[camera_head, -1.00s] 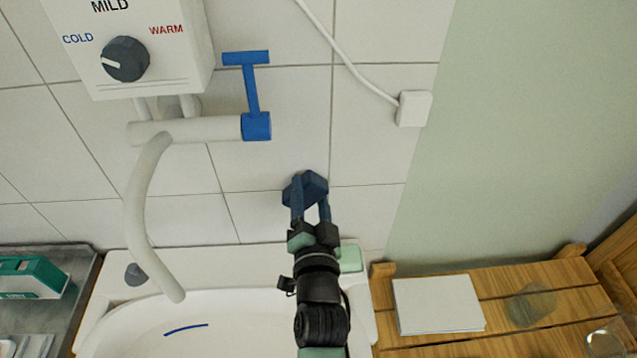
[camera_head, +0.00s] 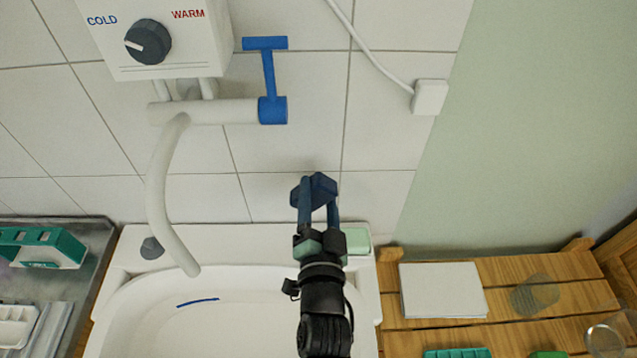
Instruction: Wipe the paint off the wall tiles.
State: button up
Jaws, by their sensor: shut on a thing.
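The white wall tiles (camera_head: 290,140) fill the back of the view behind the sink. No paint shows on their visible parts; the patch behind my gripper is hidden. My gripper (camera_head: 319,202) points up the picture toward the wall above the sink's back edge. Its two fingers are shut on a dark blue block (camera_head: 321,186), whose kind I cannot tell for sure. The block appears in front of the lower tiles, near a grout joint. I cannot tell whether it touches them.
A white sink (camera_head: 240,283) with a blue streak (camera_head: 198,302) lies below. A pale green block (camera_head: 357,241) sits on its back rim. A white tap (camera_head: 172,205) with a blue lever (camera_head: 268,75) is left. A wooden slatted bench (camera_head: 540,300) holds white paper (camera_head: 442,290).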

jog(key=shift+s, duration=0.95)
jog(key=shift+s, duration=0.1)
jog(key=shift+s, duration=1.4)
